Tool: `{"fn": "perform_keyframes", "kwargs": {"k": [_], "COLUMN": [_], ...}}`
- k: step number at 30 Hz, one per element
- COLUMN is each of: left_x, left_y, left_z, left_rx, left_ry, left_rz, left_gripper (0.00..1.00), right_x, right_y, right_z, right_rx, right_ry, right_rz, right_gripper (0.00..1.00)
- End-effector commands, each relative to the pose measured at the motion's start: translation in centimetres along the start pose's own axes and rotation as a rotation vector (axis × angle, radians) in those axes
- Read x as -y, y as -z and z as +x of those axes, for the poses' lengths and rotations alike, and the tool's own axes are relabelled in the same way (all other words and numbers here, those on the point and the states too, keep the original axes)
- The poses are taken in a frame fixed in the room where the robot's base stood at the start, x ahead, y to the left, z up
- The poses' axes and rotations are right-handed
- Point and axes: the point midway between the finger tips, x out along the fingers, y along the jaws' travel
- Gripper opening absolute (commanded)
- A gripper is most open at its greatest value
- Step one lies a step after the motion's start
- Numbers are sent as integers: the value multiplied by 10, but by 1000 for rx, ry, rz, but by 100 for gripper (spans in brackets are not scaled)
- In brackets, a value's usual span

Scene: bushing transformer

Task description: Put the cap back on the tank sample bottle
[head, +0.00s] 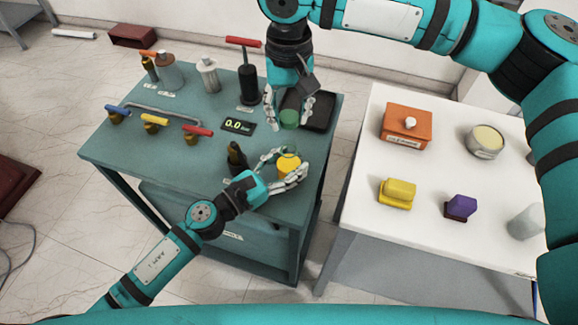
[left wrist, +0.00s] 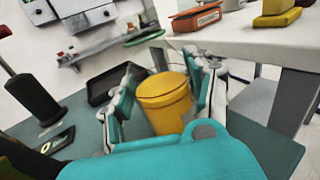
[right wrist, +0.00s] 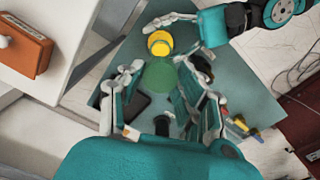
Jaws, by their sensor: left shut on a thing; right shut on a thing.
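The tank sample bottle (head: 288,164) holds yellow-amber contents and stands upright between the fingers of my left gripper (head: 284,170), near the right edge of the teal bench. The bottle fills the middle of the left wrist view (left wrist: 165,106), with a finger on each side. My right gripper (head: 290,108) is shut on the green round cap (head: 290,119). The cap is above and apart from the bottle, toward the back in the head view. It also shows in the left wrist view (left wrist: 145,38) and in the right wrist view (right wrist: 159,78), close to the bottle (right wrist: 160,42).
On the teal bench (head: 180,160) are a black tray (head: 319,113), a 0.0 display (head: 238,125), a dark red-handled pump (head: 248,84) and several coloured valve levers. A white table (head: 430,200) at right bears an orange box (head: 407,127) and a round tin (head: 484,142).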

Motion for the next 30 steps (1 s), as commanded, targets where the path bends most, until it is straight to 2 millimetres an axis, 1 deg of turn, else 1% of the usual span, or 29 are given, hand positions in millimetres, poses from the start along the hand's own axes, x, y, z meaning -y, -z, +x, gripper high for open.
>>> {"fn": "perform_keyframes", "kwargs": {"k": [1,2,5,8,12,16,30], "left_x": [0,0,0,0,0,0,0], "left_y": [0,0,0,0,0,0,0], "left_z": [0,0,0,0,0,0,0], "left_rx": [0,0,0,0,0,0,0], "left_ry": [0,0,0,0,0,0,0], "left_rz": [0,0,1,1,1,1,1], "left_gripper": [4,0,0,0,0,0,0], "right_x": [0,0,0,0,0,0,0], "right_y": [0,0,0,-1,-1,-1,0], "right_z": [0,0,2,13,35,48,50], "right_rx": [0,0,1,3,3,1,-2], "right_ry": [0,0,0,-1,0,0,0], "right_rz": [0,0,0,0,0,0,0], "right_gripper": [25,25,25,25,25,25,25]}}
